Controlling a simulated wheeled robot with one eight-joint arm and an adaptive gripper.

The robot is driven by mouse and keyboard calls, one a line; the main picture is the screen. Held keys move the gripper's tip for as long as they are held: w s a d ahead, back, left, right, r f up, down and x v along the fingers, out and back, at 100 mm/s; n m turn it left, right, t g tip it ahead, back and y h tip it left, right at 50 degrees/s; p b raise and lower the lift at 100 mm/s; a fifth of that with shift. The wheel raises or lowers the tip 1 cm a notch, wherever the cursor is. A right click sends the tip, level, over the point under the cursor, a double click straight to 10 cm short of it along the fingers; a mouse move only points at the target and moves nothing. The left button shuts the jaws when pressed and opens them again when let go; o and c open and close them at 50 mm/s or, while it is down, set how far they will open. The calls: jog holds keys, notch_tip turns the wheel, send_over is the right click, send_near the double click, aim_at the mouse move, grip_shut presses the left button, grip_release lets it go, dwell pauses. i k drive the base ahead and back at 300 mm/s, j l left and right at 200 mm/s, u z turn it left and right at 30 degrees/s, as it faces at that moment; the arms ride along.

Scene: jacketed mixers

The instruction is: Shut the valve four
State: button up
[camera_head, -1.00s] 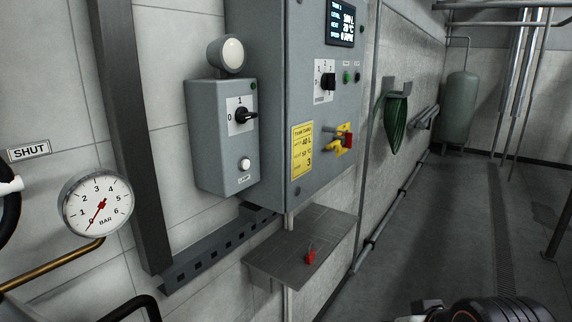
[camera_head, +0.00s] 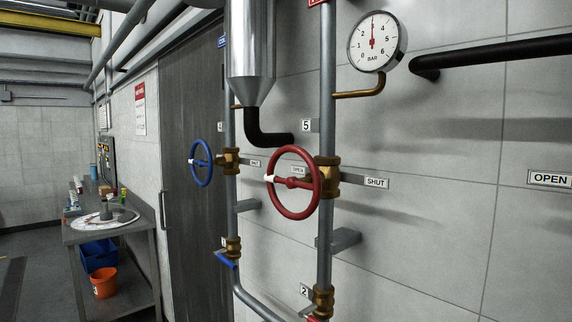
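A blue handwheel (camera_head: 201,163) is on a brass valve body (camera_head: 229,162) on the left vertical pipe. The small plate (camera_head: 220,127) above it seems to read 4, but it is tiny. A white mark shows at the wheel's left side. A small plate (camera_head: 255,163) to its right seems to read SHUT. A red handwheel (camera_head: 311,205) is on the right pipe, under a plate reading 5 (camera_head: 306,125); its white knob points left, and a SHUT plate (camera_head: 376,182) is to its right. My gripper is not in view.
A pressure gauge (camera_head: 375,42) reads about 3 bar. A blue lever (camera_head: 227,261) is low on the left pipe. A dark door (camera_head: 190,100) is behind. A steel bench (camera_head: 110,232) with an orange bucket (camera_head: 103,283) stands at left. Open floor shows at far left.

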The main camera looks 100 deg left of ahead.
aim_at(210, 163)
jog(key=u, duration=3.75)
jog(key=z, duration=0.45)
jog(key=i+j+z, duration=0.2)
jog(key=z, duration=0.15)
jog(key=i+j+z, duration=0.1)
jog(key=j+z, duration=0.2)
jog(key=i+j+z, duration=0.1)
jog(key=j+z, duration=0.55)
jog(key=i+j+z, duration=0.15)
jog(key=j, duration=1.3)
jog(key=j+z, duration=0.1)
jog(key=j, duration=1.35)
